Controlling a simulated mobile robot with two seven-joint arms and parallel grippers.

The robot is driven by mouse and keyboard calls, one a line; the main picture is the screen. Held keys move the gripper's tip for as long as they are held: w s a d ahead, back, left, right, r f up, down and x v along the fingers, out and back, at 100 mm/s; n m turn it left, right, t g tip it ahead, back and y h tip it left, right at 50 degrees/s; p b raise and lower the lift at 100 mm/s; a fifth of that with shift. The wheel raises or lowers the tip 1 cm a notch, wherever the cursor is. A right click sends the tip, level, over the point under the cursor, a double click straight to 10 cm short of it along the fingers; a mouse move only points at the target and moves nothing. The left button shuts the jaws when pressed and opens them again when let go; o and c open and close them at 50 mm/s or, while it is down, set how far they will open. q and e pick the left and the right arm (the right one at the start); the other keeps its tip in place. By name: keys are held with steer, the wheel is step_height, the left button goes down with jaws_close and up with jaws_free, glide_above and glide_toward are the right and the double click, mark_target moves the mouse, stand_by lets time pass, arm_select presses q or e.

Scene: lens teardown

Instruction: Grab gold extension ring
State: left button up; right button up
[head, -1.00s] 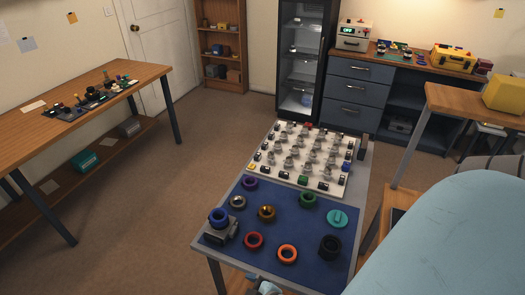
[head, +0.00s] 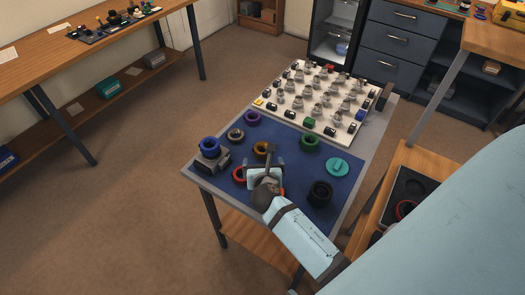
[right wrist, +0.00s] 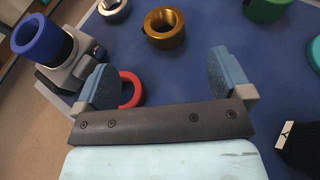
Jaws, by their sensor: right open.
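The gold extension ring (head: 257,148) lies on the blue mat (head: 285,145), partly behind my right gripper in the head view. In the right wrist view the gold ring (right wrist: 168,40) lies flat beyond the fingertips, at the top centre, with its opening showing. My right gripper (head: 266,167) is over the mat, just on the near side of the ring. In the right wrist view the gripper (right wrist: 163,72) is open, with nothing between its fingers, and does not touch the gold ring. My left gripper is not in view.
A red ring (right wrist: 130,88) lies near the left finger. A blue ring (head: 209,145) sits on a grey mount. Silver (head: 236,135), purple (head: 252,117), green (head: 310,142) and black (head: 320,193) rings and a teal piece (head: 337,167) surround it. A white board (head: 285,115) of small parts stands behind.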

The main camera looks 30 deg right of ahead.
mark_target(263, 149)
steer(key=x, duration=0.6)
steer(key=shift+w+d+f, duration=0.2)
steer(key=shift+w+f, duration=0.05)
steer(key=shift+w, duration=0.05)
steer(key=shift+f+b+x, duration=0.15)
steer(key=shift+b+x, duration=0.1)
steer(key=shift+x, duration=1.1)
steer(key=shift+f+b+x, duration=0.2)
steer(key=shift+x, duration=1.2)
steer(key=shift+s+r, duration=0.1)
steer(key=shift+s, duration=0.15)
steer(key=shift+c, duration=0.5)
steer(key=c, duration=0.9)
steer(key=shift+o, duration=0.2)
